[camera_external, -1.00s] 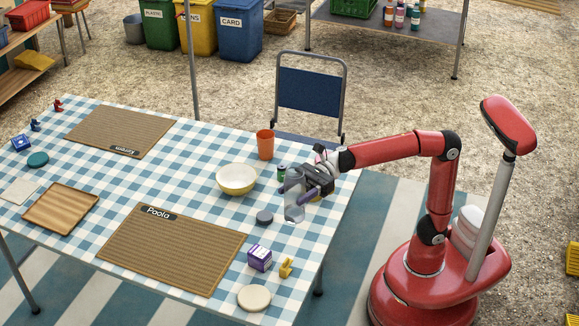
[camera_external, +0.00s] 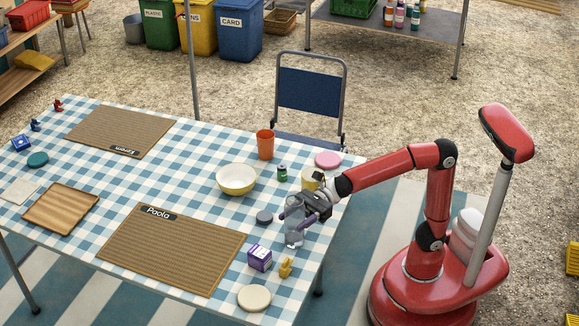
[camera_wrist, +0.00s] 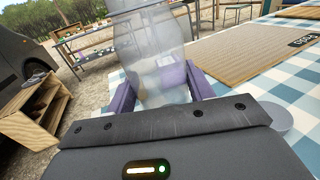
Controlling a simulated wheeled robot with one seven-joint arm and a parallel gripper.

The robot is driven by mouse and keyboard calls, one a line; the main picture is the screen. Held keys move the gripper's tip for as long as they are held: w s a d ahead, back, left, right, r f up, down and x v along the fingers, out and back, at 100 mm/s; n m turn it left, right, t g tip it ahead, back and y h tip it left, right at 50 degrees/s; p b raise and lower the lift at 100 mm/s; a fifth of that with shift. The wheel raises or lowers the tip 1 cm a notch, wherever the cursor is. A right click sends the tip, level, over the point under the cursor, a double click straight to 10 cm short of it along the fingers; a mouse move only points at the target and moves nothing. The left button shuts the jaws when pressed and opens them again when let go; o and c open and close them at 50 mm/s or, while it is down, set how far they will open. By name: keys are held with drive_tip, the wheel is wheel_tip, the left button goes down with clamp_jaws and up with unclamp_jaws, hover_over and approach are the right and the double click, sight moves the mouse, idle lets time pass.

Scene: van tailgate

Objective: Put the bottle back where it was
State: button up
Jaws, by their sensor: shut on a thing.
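A clear, translucent bottle (camera_external: 294,234) is upright at the right end of the checked table. It also fills the middle of the wrist view (camera_wrist: 158,60). My gripper (camera_external: 295,209) is shut on the bottle, with a purple finger on each side of it in the wrist view. The bottle's base is at or just above the cloth; I cannot tell whether it touches.
Close by stand a purple box (camera_external: 259,258), a yellow figure (camera_external: 286,267), a grey disc (camera_external: 264,217), a green jar (camera_external: 282,172), a yellow cup (camera_external: 309,180) and a bowl (camera_external: 236,181). The Paola mat (camera_external: 170,250) lies to the left. The table's right edge is near.

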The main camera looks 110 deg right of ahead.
drive_tip(key=shift+f, duration=0.2)
drive_tip(key=o, duration=1.2)
drive_tip(key=shift+r, duration=0.1)
drive_tip(key=shift+r, duration=0.15)
drive_tip(key=v, duration=0.7)
drive_tip(key=shift+s+d, duration=0.1)
drive_tip(key=shift+s, duration=0.15)
